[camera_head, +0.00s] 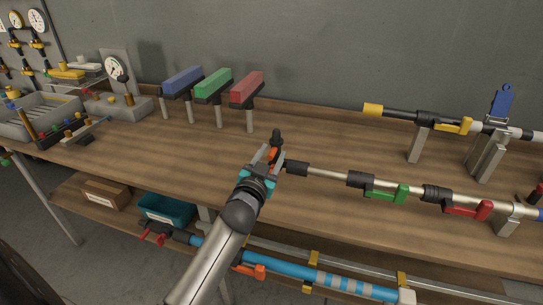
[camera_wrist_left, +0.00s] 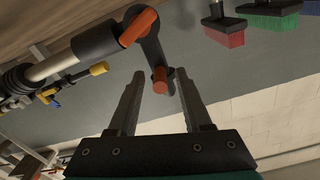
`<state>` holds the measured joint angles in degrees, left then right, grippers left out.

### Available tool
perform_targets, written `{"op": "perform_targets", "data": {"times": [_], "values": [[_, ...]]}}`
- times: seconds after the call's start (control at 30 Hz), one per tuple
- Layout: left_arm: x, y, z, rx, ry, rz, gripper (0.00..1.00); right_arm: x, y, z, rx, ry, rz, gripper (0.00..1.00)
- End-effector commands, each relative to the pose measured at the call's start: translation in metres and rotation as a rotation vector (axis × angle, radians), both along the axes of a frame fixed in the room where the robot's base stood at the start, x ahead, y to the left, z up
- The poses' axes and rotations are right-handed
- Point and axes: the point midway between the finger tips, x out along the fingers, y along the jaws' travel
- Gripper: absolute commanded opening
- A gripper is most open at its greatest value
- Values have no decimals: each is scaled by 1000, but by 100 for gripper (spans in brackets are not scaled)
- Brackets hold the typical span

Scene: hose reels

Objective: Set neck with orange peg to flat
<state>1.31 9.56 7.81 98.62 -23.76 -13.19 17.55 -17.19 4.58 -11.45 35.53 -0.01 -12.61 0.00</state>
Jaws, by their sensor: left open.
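The black neck (camera_head: 276,138) is at the left end of the metal pipe (camera_head: 325,173) on the bench and appears to stick up. In the left wrist view the neck (camera_wrist_left: 153,50) runs from a black hub with an orange cap (camera_wrist_left: 138,27) to an orange peg (camera_wrist_left: 160,80). My left gripper (camera_head: 269,156) is open at the neck and hides part of it. In the wrist view the peg lies between the open fingertips of the left gripper (camera_wrist_left: 162,90), with gaps visible at both sides. I cannot tell whether a finger touches the neck. My right gripper is not in view.
The pipe carries a green lever (camera_head: 387,193) and a red lever (camera_head: 468,209). A second pipe with a yellow end (camera_head: 373,110) lies behind at right. Blue, green (camera_head: 214,84) and red brushes stand behind. A blue hose pipe (camera_head: 300,275) runs below.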

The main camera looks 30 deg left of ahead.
Motion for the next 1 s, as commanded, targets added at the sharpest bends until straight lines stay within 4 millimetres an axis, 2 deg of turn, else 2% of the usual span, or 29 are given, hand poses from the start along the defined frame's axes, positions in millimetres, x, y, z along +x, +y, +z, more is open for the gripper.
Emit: {"op": "perform_targets", "data": {"times": [0.37, 0.8, 1.0], "values": [[4, 1, 0, 0, 1, 0, 48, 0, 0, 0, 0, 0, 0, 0], [4, 0, 0, 0, 0, -1, 0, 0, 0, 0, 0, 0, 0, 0], [3, 0, 0, 1, 1, -1, 0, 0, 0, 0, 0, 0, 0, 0]]}}
